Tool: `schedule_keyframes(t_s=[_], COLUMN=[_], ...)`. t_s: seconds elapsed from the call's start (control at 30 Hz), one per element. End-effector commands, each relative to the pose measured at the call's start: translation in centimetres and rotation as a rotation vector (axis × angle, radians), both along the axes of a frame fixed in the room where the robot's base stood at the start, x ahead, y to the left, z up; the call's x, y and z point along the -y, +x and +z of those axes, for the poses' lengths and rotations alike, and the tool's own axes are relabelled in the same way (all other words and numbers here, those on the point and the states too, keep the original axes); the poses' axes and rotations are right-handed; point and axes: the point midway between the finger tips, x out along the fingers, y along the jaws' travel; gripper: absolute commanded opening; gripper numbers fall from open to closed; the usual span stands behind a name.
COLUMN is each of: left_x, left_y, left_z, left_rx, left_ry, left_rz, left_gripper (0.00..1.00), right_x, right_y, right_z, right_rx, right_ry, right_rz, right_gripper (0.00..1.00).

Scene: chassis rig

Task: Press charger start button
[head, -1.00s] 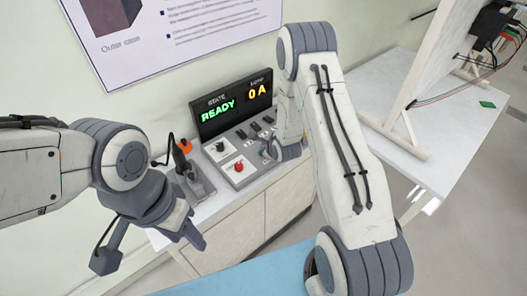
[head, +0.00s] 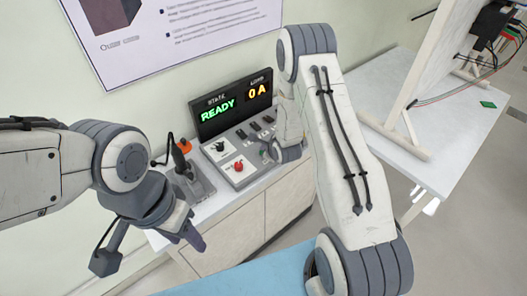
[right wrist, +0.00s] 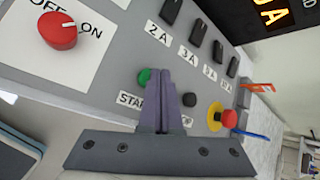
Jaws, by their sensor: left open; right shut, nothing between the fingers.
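The charger panel (head: 232,181) is a grey sloped console with a display (head: 231,106) reading READY and 0 A. In the right wrist view, the green start button (right wrist: 144,76) sits above a partly covered label beginning "STAR". My right gripper (right wrist: 160,74) is shut and empty, its purple fingertips just right of the green button and partly overlapping it; I cannot tell whether they touch. In the head view, my right arm hides most of that gripper. My left gripper (head: 192,240) is open and empty, in front of the bench, away from the panel.
A red rotary knob (right wrist: 58,31), several black switches (right wrist: 195,32), a black button (right wrist: 190,100) and a red-and-yellow stop button (right wrist: 222,117) surround the fingers. A joystick-like device (head: 190,180) stands left of the panel. A white table (head: 440,140) is at right.

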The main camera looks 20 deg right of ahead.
Motion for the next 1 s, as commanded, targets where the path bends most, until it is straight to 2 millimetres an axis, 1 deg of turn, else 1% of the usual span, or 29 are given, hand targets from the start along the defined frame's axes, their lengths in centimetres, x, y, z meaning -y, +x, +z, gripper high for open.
schedule_keyframes(t_s=[0.77, 1.0], left_x=[0.00, 0.00], left_y=[0.00, 0.00], left_z=[-0.80, -0.75], left_rx=[0.000, 0.000], left_ry=[0.000, 0.000], left_rz=[0.000, 0.000], left_gripper=[0.50, 0.50], right_x=[0.00, 0.01], right_y=[0.00, -0.01], right_z=[-0.95, -0.90], right_rx=[0.000, -0.001], right_ry=[0.000, -0.001], right_rz=[0.000, -0.001], right_gripper=[0.00, 0.00])
